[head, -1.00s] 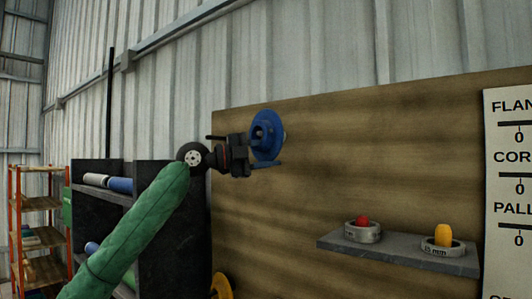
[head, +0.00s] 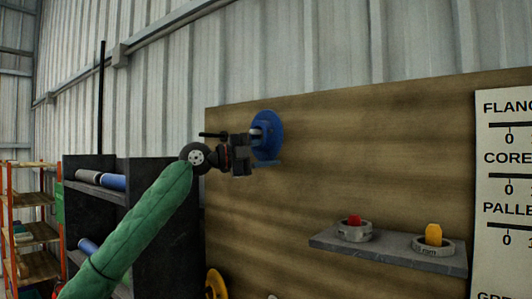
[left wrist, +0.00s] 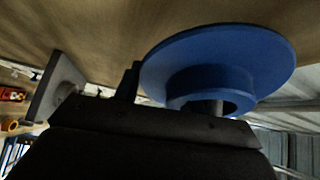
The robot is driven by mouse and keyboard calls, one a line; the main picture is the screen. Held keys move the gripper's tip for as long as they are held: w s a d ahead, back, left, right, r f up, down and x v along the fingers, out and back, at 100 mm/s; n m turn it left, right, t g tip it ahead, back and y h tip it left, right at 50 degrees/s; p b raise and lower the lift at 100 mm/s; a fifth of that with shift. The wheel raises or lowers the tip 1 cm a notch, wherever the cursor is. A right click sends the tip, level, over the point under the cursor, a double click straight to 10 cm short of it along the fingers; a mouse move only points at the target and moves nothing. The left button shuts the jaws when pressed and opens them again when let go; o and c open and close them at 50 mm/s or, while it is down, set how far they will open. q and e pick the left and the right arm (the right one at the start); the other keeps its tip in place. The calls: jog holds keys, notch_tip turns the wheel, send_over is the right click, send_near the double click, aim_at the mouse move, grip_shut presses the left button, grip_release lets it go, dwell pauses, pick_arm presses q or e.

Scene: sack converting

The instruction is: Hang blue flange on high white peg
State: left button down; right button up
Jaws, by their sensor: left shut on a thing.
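The high white peg is not clearly visible. My right gripper is not in view.
The wooden board (head: 300,200) stands before a corrugated wall. A grey shelf (head: 385,255) on it holds two rings with a red and a yellow piece. A yellow disc (head: 216,284) is low at left. A dark rack (head: 150,220) stands behind my left arm.

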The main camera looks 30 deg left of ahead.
pick_arm(q)
jog(key=shift+w+f, duration=0.15)
jog(key=shift+w, duration=0.15)
jog(key=shift+f, duration=0.1)
jog(key=shift+w, duration=0.1)
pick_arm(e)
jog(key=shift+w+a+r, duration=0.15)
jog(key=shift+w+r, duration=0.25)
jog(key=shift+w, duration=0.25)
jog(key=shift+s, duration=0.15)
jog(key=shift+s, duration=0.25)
